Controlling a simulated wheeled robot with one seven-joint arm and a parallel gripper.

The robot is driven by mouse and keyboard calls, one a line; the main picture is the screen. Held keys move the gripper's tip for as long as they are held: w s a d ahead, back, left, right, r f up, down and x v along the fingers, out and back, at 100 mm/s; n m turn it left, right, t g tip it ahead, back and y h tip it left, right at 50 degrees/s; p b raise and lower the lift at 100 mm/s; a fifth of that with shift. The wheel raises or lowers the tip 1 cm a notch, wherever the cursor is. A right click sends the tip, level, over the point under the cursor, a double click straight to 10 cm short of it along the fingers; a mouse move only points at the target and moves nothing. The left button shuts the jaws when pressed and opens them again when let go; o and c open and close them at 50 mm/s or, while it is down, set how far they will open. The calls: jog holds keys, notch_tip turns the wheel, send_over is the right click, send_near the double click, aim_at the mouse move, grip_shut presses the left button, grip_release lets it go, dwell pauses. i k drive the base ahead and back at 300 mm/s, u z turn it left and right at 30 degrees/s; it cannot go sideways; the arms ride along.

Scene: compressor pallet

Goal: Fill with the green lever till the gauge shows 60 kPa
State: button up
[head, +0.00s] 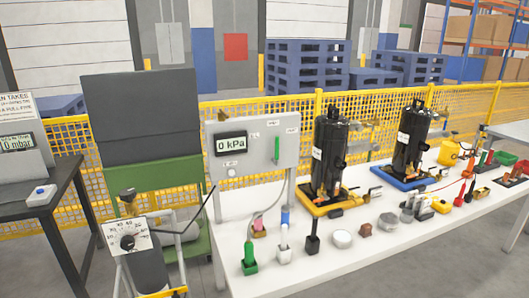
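The gauge (231,145) is a digital display on the left of a light grey panel box (257,130) on the white bench. It reads 0 kPa. The green lever (277,148) is a thin upright bar on the right of the same panel, below a small label. My gripper is not in view, and nothing is seen touching the lever.
Two black compressors (329,155) (411,140) stand on yellow and blue bases right of the panel. Several small fittings, including a green-based one (249,266), line the bench's front (320,275). A dial scale (128,242) on a cylinder stands at the front left. A dark table (60,185) is further left.

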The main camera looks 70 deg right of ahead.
aim_at(276, 160)
jog(key=z, duration=3.95)
jog(key=i, duration=0.5)
jog(key=u, duration=1.8)
